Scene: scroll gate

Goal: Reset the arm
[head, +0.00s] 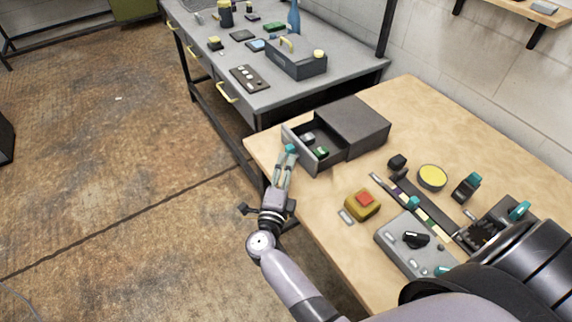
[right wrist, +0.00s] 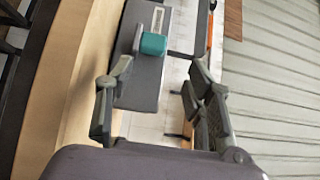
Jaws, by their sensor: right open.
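My right gripper (head: 284,164) is in the head view at the front of the open drawer (head: 326,161) of a dark grey box (head: 355,124). Its fingers point toward the drawer's teal knob (head: 291,148). In the right wrist view the gripper (right wrist: 160,68) is open, with one finger on each side. The teal knob (right wrist: 153,43) shows between and beyond the fingers, on the grey drawer front. Whether a finger touches it I cannot tell. Inside the drawer lie a green item (head: 321,152) and a grey item (head: 308,139). My left gripper is not in view.
The wooden table (head: 412,103) holds a red-topped yellow button box (head: 362,204), a yellow disc (head: 432,177) and a grey control panel (head: 405,245). A grey workbench (head: 273,95) with a toolbox (head: 296,62) stands behind. Open floor (head: 110,150) lies left.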

